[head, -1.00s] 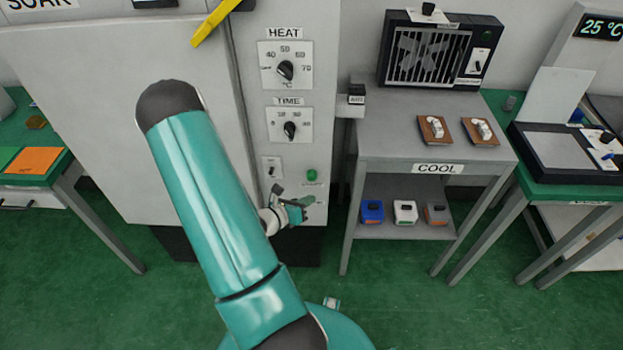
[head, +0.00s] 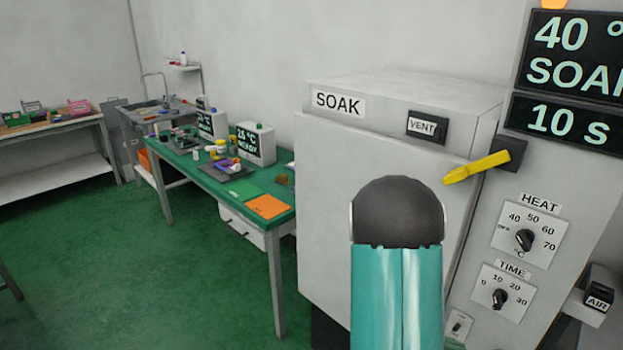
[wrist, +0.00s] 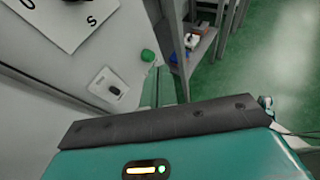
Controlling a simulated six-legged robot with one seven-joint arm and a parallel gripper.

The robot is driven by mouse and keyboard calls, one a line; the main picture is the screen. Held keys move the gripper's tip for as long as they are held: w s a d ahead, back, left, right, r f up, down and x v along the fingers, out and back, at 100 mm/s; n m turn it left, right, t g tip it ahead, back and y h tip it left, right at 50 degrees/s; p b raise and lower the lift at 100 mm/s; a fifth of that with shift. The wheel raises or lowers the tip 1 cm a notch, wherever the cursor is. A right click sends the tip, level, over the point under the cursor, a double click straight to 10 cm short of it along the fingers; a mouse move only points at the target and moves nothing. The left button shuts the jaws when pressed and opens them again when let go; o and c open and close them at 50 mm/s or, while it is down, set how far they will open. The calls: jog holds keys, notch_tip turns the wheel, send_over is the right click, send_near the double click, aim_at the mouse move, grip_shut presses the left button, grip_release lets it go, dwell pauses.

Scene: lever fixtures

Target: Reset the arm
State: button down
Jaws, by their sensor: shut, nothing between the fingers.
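My arm (head: 397,270) rises in the lower middle of the head view, a teal link with a dark rounded joint, in front of the white SOAK cabinet (head: 325,210). My gripper is hidden in the head view. In the wrist view, my gripper (wrist: 161,82) shows as narrow teal fingers beyond the dark bar of its housing. It is shut and empty. It is close to the cabinet's front panel, beside a small rocker switch (wrist: 110,87) and a green button (wrist: 148,56). Whether it touches the panel I cannot tell.
A yellow lever (head: 478,166) sticks out at the cabinet's upper right. HEAT (head: 524,240) and TIME (head: 500,297) dials sit below the display reading 40 and 10 s (head: 570,120). A green-topped table (head: 200,170) stands left. Green floor (head: 130,270) is open there.

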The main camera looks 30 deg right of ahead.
jog(key=w+a+r+m+t+y, duration=0.3)
jog(key=a+r, duration=0.4)
jog(key=a, duration=0.6)
jog(key=w+a+r+m+t+y, duration=0.3)
jog(key=a+r+t, duration=0.3)
jog(key=a, duration=0.7)
jog(key=w+a+r+m+t+y, duration=0.4)
jog(key=a+r, duration=0.6)
jog(key=a, duration=0.3)
jog(key=shift+y, duration=0.3)
